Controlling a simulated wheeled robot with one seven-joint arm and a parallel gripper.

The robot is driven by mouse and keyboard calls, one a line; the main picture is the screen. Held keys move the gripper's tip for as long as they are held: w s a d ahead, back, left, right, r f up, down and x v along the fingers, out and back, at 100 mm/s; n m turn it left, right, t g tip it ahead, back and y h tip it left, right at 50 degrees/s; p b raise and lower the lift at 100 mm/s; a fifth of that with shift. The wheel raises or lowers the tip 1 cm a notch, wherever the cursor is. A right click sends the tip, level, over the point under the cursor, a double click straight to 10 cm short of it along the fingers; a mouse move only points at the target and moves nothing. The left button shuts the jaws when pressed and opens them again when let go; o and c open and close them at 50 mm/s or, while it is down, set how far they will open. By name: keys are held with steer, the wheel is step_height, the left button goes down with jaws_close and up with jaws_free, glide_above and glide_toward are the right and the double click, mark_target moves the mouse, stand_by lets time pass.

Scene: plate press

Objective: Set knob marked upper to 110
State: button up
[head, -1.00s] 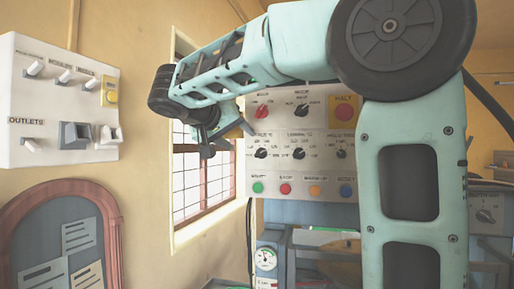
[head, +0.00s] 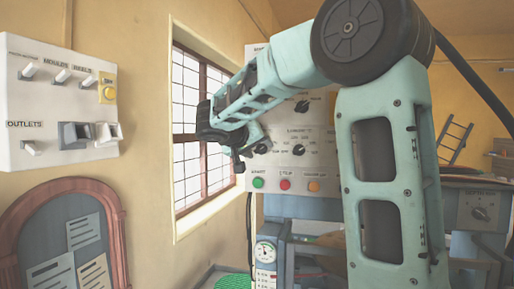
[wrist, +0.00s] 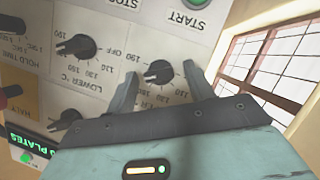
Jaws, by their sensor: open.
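The upper knob (wrist: 158,72) is a black pointer knob on the pale control panel (wrist: 100,20), which appears upside down in the wrist view. In the head view my gripper (head: 238,163) is in front of the panel's left edge, near the upper knob (head: 261,147).
Below the dials are a green START button (head: 258,183), a red button (head: 285,184) and an orange button (head: 314,186). A barred window (head: 187,130) is left of the panel. A switch box (head: 55,100) hangs on the left wall.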

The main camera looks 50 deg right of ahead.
steer(key=c, duration=1)
steer(key=shift+f+b, duration=0.1)
steer(key=shift+b, duration=0.25)
